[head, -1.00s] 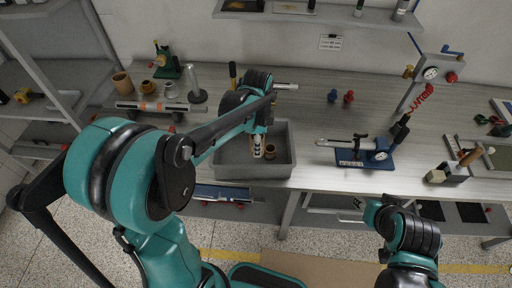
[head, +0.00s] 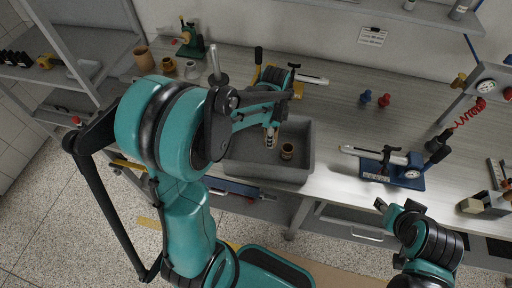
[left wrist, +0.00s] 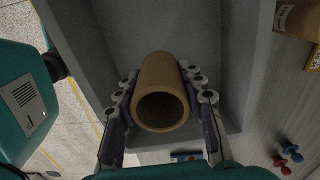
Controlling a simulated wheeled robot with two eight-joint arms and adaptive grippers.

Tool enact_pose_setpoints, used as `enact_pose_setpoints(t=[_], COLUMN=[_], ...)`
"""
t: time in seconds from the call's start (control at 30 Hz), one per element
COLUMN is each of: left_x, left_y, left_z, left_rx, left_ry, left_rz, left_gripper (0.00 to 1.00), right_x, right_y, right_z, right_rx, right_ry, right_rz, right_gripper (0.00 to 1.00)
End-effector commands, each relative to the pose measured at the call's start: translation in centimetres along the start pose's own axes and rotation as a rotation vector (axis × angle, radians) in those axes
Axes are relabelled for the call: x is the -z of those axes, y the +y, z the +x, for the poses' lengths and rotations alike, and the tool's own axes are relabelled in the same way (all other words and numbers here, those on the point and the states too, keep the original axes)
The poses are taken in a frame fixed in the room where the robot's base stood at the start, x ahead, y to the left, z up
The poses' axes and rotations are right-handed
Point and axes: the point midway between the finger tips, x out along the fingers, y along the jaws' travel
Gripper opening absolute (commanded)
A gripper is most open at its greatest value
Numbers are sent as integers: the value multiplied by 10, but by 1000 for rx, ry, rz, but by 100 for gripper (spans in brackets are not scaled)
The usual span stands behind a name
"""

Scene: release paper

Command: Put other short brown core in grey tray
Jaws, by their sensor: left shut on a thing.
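The grey tray (head: 240,174) sits on the bench in front of my left arm, and its inside fills much of the left wrist view (left wrist: 120,45). My left gripper (head: 271,138) is over the inside of the tray. In the left wrist view my left gripper (left wrist: 160,105) is shut on a short brown core (left wrist: 160,68), open end towards the camera. In the head view a short brown core (head: 287,152) shows inside the tray, just right of the fingertips. I cannot tell whether it is the held one. My right gripper (head: 396,207) is low in front of the bench.
A blue-based gauge (head: 395,175) stands right of the tray. Blue and red pegs (head: 375,99) stand behind it. The bench between tray and gauge is clear.

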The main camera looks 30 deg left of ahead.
Motion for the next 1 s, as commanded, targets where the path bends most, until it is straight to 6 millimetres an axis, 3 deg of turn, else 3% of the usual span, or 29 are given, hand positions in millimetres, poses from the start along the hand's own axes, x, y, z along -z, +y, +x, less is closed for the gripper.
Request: enact_pose_setpoints(t=[0.1,0.33,0.53,0.77,1.0], left_x=[-31,-68,-74,-74,-74], left_y=[-5,-11,-12,-12,-12], left_z=[21,43,53,86,85], left_rx=[0,0,0,0,0], left_ry=[0,0,0,0,0], left_rz=[-7,-3,1,1,0], left_gripper=[11,11,11,11,11], right_x=[-6,-11,-14,-21,-20], right_y=[0,0,0,0,0], right_z=[8,16,19,30,28], right_rx=[0,0,0,0,0], right_ry=[0,0,0,0,0], right_rz=[0,0,0,0,0], right_gripper=[40,40,40,40,40])
